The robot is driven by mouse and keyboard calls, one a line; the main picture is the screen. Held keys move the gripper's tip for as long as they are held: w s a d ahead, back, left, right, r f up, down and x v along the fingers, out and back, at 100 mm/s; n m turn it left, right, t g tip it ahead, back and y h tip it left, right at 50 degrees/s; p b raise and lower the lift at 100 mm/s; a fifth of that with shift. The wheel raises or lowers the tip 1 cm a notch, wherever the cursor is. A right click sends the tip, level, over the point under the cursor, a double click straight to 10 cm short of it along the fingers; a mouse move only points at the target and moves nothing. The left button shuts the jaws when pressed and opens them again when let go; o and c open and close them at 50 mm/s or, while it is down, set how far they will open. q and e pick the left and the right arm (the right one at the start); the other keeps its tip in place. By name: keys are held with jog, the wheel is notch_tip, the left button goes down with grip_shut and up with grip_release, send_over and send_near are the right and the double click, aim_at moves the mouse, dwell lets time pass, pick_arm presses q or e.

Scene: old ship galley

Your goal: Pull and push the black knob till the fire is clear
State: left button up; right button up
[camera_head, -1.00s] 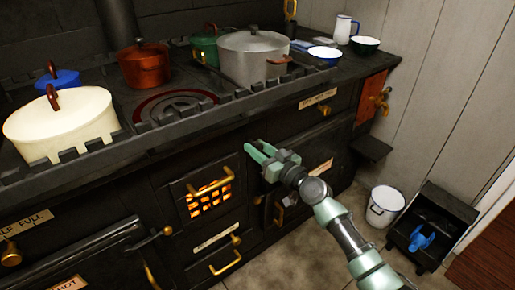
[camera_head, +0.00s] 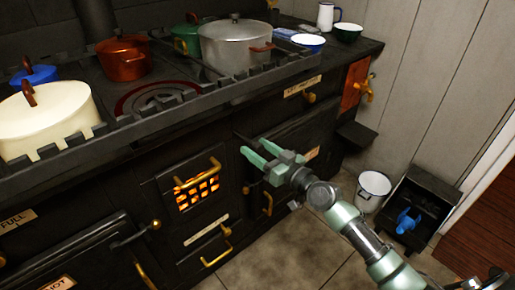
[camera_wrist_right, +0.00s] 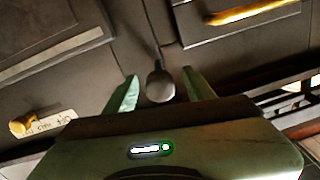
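The black knob (camera_wrist_right: 160,86) is a dark rounded end on a thin rod, seen in the right wrist view. My right gripper (camera_wrist_right: 161,88) is open, with one green finger on each side of the knob and a visible gap to both. In the head view the right gripper (camera_head: 255,150) is in front of the black stove, right of the glowing fire grate (camera_head: 198,191); I cannot make out the knob there. Orange fire shows through the grate's bars. My left gripper is in neither view.
Pots stand on the stove top, including a cream pot (camera_head: 48,122), a copper pot (camera_head: 126,62) and a grey pot (camera_head: 235,48). Brass handles (camera_head: 216,246) stick out from the stove front. A white bucket (camera_head: 373,188) and a black bin (camera_head: 420,200) stand at right. Floor is clear in front.

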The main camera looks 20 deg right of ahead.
jog(key=shift+s+d, duration=0.1)
jog(key=shift+s, duration=0.05)
pick_arm(q)
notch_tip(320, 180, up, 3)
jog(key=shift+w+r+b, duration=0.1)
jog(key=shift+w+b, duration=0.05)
jog(key=shift+b, duration=0.3)
pick_arm(e)
jog(key=v, duration=0.7)
jog(key=shift+s, duration=0.25)
